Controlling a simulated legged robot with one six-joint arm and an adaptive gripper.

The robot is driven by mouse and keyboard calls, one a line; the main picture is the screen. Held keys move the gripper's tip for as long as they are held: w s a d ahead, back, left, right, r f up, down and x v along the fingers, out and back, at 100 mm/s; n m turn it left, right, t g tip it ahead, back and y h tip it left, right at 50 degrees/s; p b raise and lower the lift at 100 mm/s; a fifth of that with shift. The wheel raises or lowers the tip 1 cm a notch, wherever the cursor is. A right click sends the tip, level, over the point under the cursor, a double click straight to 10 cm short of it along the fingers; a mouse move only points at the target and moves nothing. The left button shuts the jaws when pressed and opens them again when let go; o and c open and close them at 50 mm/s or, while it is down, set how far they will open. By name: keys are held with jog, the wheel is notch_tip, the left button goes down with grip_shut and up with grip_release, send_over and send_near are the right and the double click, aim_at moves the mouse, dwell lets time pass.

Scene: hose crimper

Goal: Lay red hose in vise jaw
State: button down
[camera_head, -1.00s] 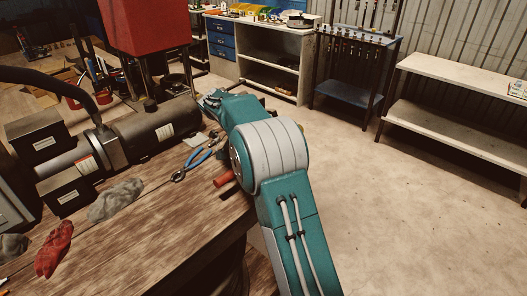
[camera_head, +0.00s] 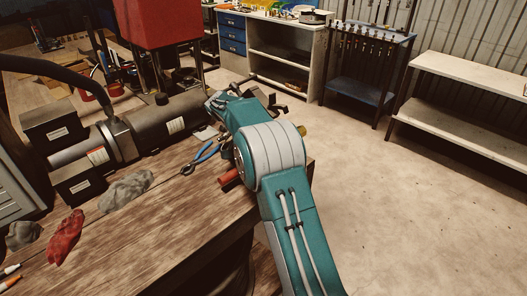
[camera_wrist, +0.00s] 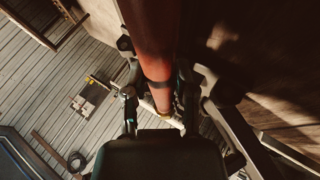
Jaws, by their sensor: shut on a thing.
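The red hose (camera_wrist: 158,55) runs down the middle of the wrist view between the dark fingers of my gripper (camera_wrist: 162,84), which is shut on it. In the head view a red hose end (camera_head: 229,178) sticks out left of my teal arm, above the bench, and a yellowish tip (camera_head: 302,131) shows on the right. My gripper is mostly hidden behind my arm there. I cannot clearly make out the vise jaw in either view.
The wooden bench (camera_head: 150,235) carries blue-handled pliers (camera_head: 203,158), a red cloth (camera_head: 65,238), grey rags (camera_head: 126,190) and a dark motor-like machine (camera_head: 170,123). A red press (camera_head: 157,22) stands at the back. Shelves line the wall. The floor on the right is clear.

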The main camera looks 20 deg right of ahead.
dwell(0.4)
jog(key=shift+c, duration=1.7)
grip_release()
jog(key=shift+f, duration=0.1)
jog(key=shift+a, duration=0.1)
jog(key=v, duration=1.1)
jog(key=s+r+n+t+y, duration=0.1)
jog(key=s+r+n+t, duration=0.1)
jog(key=s+r+n, duration=0.35)
jog(key=s+a+r+n+t+y, duration=0.2)
jog(key=s+t, duration=0.1)
jog(key=s, duration=0.8)
jog(key=s+a+r+n+t+y, duration=0.2)
jog(key=s+n, duration=0.1)
jog(key=s, duration=0.8)
jog(key=s+a+f+n+t+y, duration=0.1)
jog(key=s+a+f+t, duration=0.1)
jog(key=s+f, duration=0.5)
jog(key=s, duration=0.3)
jog(key=shift+n+t+y, duration=0.3)
jog(key=shift+n, duration=0.05)
